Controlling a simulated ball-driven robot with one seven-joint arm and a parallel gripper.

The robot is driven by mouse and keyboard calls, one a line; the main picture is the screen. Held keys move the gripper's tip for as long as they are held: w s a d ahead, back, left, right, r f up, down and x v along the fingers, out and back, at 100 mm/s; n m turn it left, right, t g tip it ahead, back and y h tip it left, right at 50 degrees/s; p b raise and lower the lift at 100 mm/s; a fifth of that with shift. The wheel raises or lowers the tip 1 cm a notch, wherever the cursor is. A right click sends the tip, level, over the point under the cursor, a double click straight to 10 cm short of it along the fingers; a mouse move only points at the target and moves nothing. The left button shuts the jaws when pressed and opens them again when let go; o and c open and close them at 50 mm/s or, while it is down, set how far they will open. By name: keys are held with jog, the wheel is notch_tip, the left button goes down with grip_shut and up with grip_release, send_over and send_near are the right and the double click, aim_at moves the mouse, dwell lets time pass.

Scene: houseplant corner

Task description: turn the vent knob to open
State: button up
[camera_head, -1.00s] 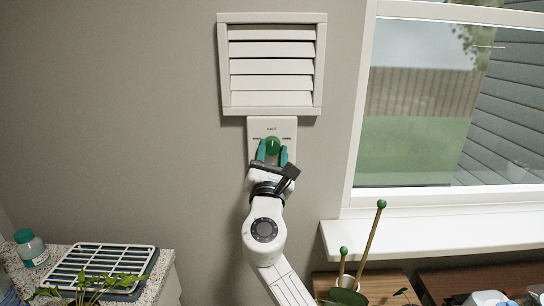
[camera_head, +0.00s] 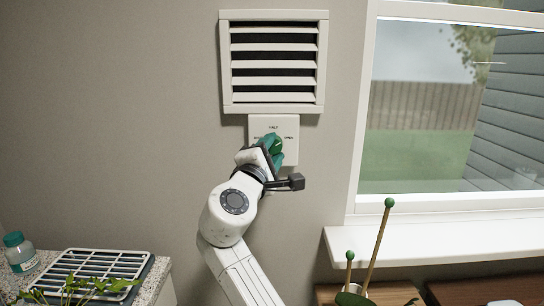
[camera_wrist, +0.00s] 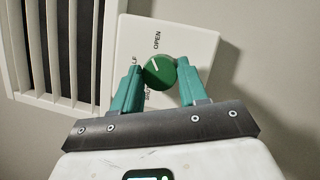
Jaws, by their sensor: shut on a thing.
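The green vent knob (camera_head: 276,143) sits on a white wall plate (camera_head: 257,124) below the louvred vent (camera_head: 226,62). In the wrist view, the knob (camera_wrist: 160,74) has a white pointer line tilted up-left, between the middle label and OPEN. My gripper (camera_head: 272,149) is shut on the knob, one teal finger on each side; it also shows in the wrist view (camera_wrist: 160,84). My gripper is rolled relative to the plate. The vent's slats are apart, with dark gaps between them. The shut label is partly hidden by my gripper.
A window (camera_head: 430,110) and white sill (camera_head: 420,243) are at the right. Green-tipped stakes (camera_head: 378,240) rise below the sill. A rack (camera_head: 98,268) and a teal-capped bottle (camera_head: 20,255) stand on the counter at lower left. The wall left of the plate is clear.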

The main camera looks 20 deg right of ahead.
jog(key=shift+m+g, duration=0.5)
jog(key=shift+m, duration=1.2)
jog(key=o, duration=1)
jog(key=shift+o, duration=0.2)
jog(key=shift+s+a, duration=0.1)
jog(key=r+b+v, duration=0.1)
jog(key=v, duration=0.9)
jog(key=shift+s+a+f, duration=0.15)
jog(key=shift+s+f, duration=0.1)
jog(key=shift+f, duration=0.1)
